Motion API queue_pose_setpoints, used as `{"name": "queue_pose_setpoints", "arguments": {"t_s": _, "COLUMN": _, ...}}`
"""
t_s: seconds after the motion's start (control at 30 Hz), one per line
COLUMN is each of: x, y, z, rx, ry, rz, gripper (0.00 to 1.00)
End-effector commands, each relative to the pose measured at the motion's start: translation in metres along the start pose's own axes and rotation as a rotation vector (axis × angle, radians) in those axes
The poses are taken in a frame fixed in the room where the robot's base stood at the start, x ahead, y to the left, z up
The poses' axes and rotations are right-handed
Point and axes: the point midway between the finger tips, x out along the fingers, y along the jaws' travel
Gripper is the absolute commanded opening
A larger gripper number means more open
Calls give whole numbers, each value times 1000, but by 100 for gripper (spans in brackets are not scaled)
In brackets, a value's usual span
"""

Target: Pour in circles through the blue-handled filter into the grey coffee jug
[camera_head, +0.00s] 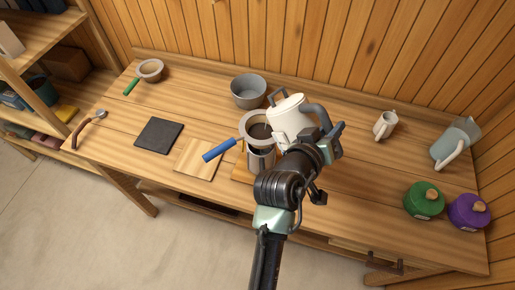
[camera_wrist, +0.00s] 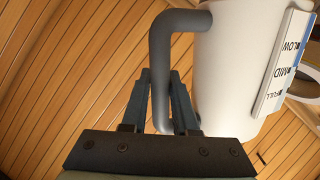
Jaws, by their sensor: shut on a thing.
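My gripper (camera_head: 325,145) is shut on the grey handle of a white kettle (camera_head: 289,117). The kettle is held up next to the filter, at its right. In the wrist view the grey handle passes between my gripper's fingers (camera_wrist: 164,95), and the white kettle body (camera_wrist: 228,70) carries a label reading LOW, MID, FULL. The blue-handled filter (camera_head: 221,149) has dark coffee in its bowl and sits over the grey coffee jug (camera_head: 262,160). The jug is partly hidden by the filter and my arm. I cannot tell whether water is flowing.
A grey bowl (camera_head: 248,92) stands behind the filter. A dark slab (camera_head: 158,136) and a wooden board (camera_head: 196,161) lie to the left, with a green-handled strainer (camera_head: 150,69) beyond. A small white jug (camera_head: 385,125), a grey pitcher (camera_head: 456,143), and green (camera_head: 424,200) and purple (camera_head: 468,211) canisters stand at right.

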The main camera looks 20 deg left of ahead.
Motion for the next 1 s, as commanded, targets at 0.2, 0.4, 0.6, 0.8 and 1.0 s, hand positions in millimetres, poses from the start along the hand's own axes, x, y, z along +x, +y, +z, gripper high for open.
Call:
{"name": "queue_pose_setpoints", "arguments": {"t_s": 0.2, "x": 2, "y": -5, "z": -12, "rx": 0, "ry": 15, "rz": 5, "gripper": 0}}
{"name": "queue_pose_setpoints", "arguments": {"t_s": 0.4, "x": 4, "y": -9, "z": -16, "rx": -6, "ry": 12, "rz": 7, "gripper": 0}}
{"name": "queue_pose_setpoints", "arguments": {"t_s": 0.6, "x": 4, "y": -10, "z": -17, "rx": -6, "ry": 12, "rz": 7, "gripper": 0}}
{"name": "queue_pose_setpoints", "arguments": {"t_s": 0.8, "x": 4, "y": -10, "z": -17, "rx": -6, "ry": 12, "rz": 7, "gripper": 0}}
{"name": "queue_pose_setpoints", "arguments": {"t_s": 1.0, "x": 2, "y": -12, "z": -18, "rx": -7, "ry": 12, "rz": 7, "gripper": 0}}
